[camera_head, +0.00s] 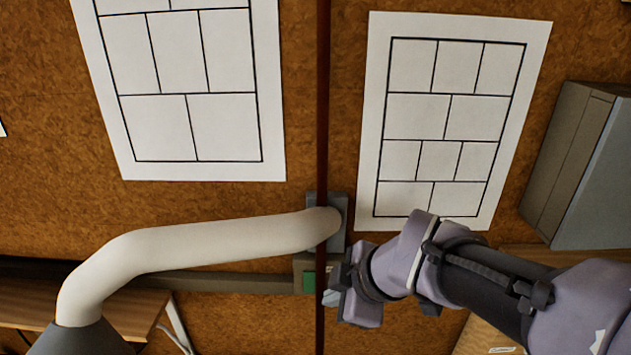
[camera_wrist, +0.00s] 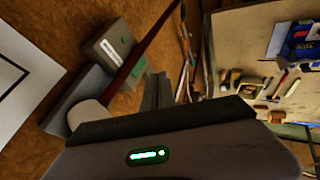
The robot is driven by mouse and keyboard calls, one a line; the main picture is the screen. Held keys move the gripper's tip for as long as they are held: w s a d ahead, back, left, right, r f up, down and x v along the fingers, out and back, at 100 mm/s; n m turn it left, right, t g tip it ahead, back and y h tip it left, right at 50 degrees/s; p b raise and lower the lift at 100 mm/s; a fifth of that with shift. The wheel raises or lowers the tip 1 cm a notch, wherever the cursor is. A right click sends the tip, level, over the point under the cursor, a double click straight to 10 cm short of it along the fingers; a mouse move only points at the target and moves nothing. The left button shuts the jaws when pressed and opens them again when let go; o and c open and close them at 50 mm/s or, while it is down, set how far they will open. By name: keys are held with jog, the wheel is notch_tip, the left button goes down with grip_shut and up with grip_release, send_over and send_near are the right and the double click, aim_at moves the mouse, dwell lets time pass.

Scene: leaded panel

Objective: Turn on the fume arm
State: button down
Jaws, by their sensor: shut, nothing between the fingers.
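The fume arm is a thick white duct (camera_head: 215,245) in the head view. It runs from a grey wall bracket (camera_head: 337,240) down left to a dark grey hood (camera_head: 80,340). Below the bracket is a small grey box with a green patch (camera_head: 308,282), partly hidden by a dark red upright bar. The grey box (camera_wrist: 103,45) also shows in the wrist view, with a pale label and green beside the bar. My gripper (camera_head: 335,292) is shut and empty, just right of the box in the picture. I cannot tell whether it touches.
The dark red bar (camera_head: 322,120) runs top to bottom in front of the box. Two paper patterns (camera_head: 450,115) hang on the brown wall. A grey cabinet (camera_head: 580,165) is at right, a wooden table (camera_head: 130,312) at lower left. The wrist view shows a cluttered bench (camera_wrist: 245,50).

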send_near(315, 291)
jog(key=s+a+f, duration=0.2)
jog(key=a+f, duration=0.2)
jog(key=w, duration=0.2)
jog(key=w+f+p, duration=0.1)
jog(key=w, duration=0.1)
jog(key=shift+w+d+f, duration=0.1)
jog(key=shift+w+d, duration=0.05)
jog(key=shift+d, duration=0.1)
